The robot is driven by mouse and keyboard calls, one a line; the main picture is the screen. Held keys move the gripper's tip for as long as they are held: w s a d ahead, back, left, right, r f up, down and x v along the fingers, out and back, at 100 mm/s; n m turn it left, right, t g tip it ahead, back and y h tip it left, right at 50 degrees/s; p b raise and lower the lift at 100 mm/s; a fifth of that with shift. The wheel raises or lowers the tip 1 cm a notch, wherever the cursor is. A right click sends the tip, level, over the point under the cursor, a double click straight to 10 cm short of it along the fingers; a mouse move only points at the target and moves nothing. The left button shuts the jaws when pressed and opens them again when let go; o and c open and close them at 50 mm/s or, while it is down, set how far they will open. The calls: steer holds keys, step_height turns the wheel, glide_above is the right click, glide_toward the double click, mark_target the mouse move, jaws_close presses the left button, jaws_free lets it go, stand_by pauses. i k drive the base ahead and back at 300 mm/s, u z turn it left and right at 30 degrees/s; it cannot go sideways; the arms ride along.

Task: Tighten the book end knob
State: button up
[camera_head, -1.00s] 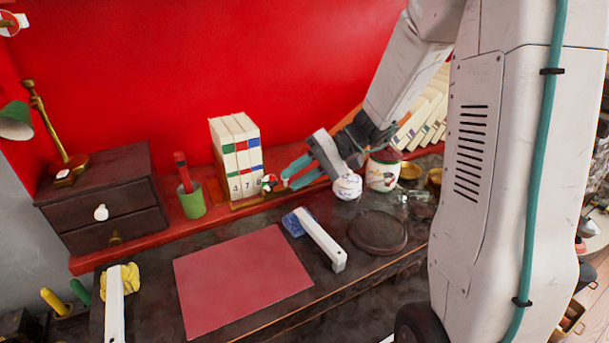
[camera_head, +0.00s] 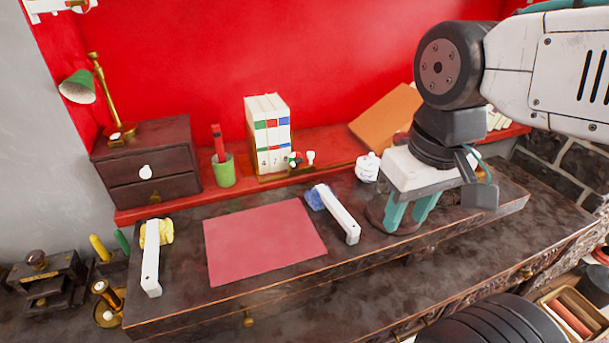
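Several white books (camera_head: 267,135) with coloured bands stand upright on the red shelf in a wooden book end. Just right of the books is a small round piece (camera_head: 295,159) in red, white, black and green. Beside it a small white knob (camera_head: 310,156) stands on a wooden base. I cannot tell which of the two is the book end knob, or how tight it is. My gripper (camera_head: 408,221) points down over the right part of the dark desk, well right of both. Its two teal fingers are apart, with nothing seen between them.
A white lidded pot (camera_head: 367,167) stands close left of my gripper. A dark round plate (camera_head: 381,217) lies partly behind its fingers. A white bar (camera_head: 338,215) and a red mat (camera_head: 264,240) lie on the desk. A green cup (camera_head: 224,171) stands left of the books.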

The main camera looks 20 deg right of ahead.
mark_target(296, 161)
steer(key=k, duration=0.3)
steer(key=z, duration=2.4)
steer(key=k, duration=1.15)
steer(key=u, duration=1.85)
steer(key=i, duration=0.5)
steer(key=z, duration=0.05)
